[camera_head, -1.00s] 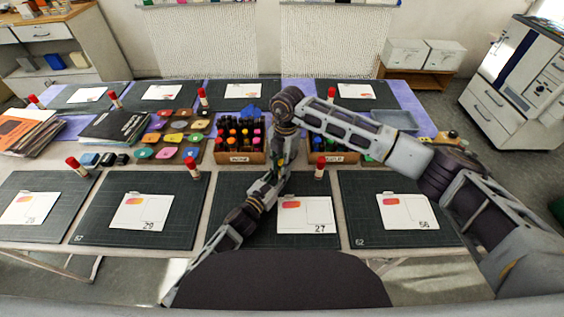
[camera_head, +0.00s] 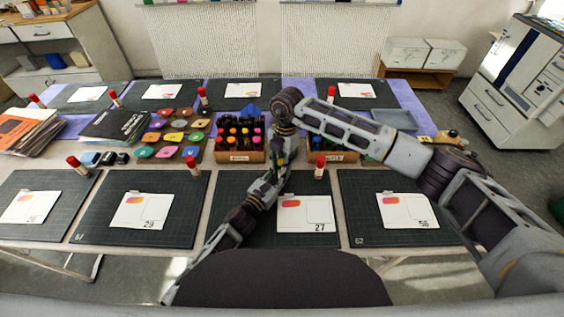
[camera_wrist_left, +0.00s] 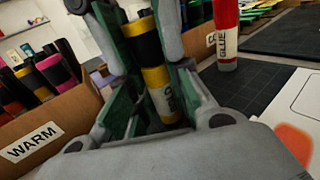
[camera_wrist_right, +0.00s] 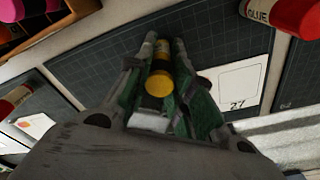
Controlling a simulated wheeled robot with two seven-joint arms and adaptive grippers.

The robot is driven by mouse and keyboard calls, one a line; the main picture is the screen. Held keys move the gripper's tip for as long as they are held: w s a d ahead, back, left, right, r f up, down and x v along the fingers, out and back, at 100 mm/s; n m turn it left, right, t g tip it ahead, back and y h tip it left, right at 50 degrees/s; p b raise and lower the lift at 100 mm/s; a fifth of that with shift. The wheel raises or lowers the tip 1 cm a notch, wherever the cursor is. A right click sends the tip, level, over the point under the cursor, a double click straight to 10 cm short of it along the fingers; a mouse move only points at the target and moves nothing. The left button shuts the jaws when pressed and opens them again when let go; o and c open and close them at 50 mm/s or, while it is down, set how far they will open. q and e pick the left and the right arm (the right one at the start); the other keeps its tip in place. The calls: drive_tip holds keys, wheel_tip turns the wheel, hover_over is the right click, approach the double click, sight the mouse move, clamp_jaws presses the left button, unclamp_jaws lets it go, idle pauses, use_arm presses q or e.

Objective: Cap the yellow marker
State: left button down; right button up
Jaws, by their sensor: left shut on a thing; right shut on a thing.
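The yellow marker (camera_wrist_left: 158,80) stands roughly upright with a pale printed label, and my left gripper (camera_wrist_left: 160,108) is shut on its body. Above it, in line with the body, are a black band and a yellow upper part, the cap (camera_wrist_left: 140,26), between the fingers of my right gripper (camera_wrist_right: 160,62). The right wrist view shows the cap's round yellow end (camera_wrist_right: 158,84) between the green pads. Cap and body look in contact; I cannot tell how firmly they are seated. In the head view the two grippers meet near the table's middle, with the marker mostly hidden.
A wooden box labelled WARM (camera_wrist_left: 40,138) with several markers stands close to my left gripper. A red glue stick (camera_wrist_left: 227,35) stands on the other side. A cutting mat (camera_head: 230,225) with a white card (camera_head: 304,212) lies below the grippers.

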use_arm(q)
drive_tip(key=shift+s+d+r, duration=0.1)
drive_tip(key=shift+d+r, duration=0.2)
drive_tip(key=shift+r, duration=0.05)
use_arm(e)
drive_tip(key=shift+d+f, duration=0.15)
drive_tip(key=shift+f, duration=0.45)
drive_tip(key=o, duration=0.3)
drive_tip(key=shift+o, duration=0.2)
use_arm(q)
drive_tip(key=shift+a, duration=0.1)
use_arm(e)
drive_tip(key=shift+r, duration=0.1)
drive_tip(key=shift+w+d+r, duration=0.1)
drive_tip(key=shift+r, duration=0.45)
use_arm(q)
drive_tip(key=shift+a+f, duration=0.1)
drive_tip(key=shift+f, duration=0.15)
use_arm(e)
drive_tip(key=shift+w+r, duration=0.1)
drive_tip(key=shift+r, duration=1.55)
drive_tip(key=shift+c, duration=0.5)
drive_tip(key=c, duration=0.3)
